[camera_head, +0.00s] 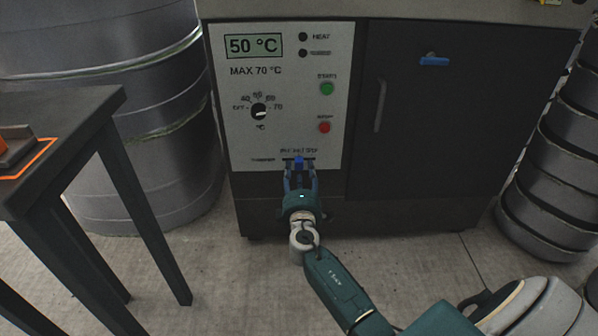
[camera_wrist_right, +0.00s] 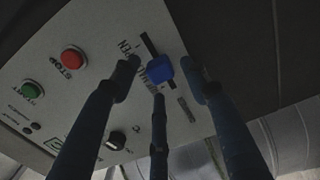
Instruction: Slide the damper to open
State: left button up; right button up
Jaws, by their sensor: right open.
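The damper is a small blue knob (camera_head: 299,161) at the bottom of the white control panel, and it also shows in the right wrist view (camera_wrist_right: 163,68). It sits on a narrow dark slot (camera_wrist_right: 149,45), with lettering that seems to read OPEN beside one end. My right gripper (camera_head: 300,176) is open in front of the knob. In the right wrist view its fingers surround the knob with gaps around it; contact cannot be told. Part of the slot and lettering is hidden by the fingers. My left gripper is not in view.
The panel (camera_head: 240,130) has a 50 °C display (camera_head: 254,46), a dial (camera_head: 259,111), a green button (camera_head: 327,88) and a red button (camera_head: 324,127). A dark door (camera_head: 450,130) with a blue latch is to the right. A dark table (camera_head: 70,110) stands left, grey drums behind.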

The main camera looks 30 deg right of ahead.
jog(key=shift+x, duration=1.05)
grip_shut()
jog(key=shift+s+d, duration=0.6)
jog(key=shift+d, duration=0.35)
jog(key=shift+s+d, duration=0.6)
jog(key=shift+d, duration=0.35)
grip_release()
jog(key=shift+d, duration=0.1)
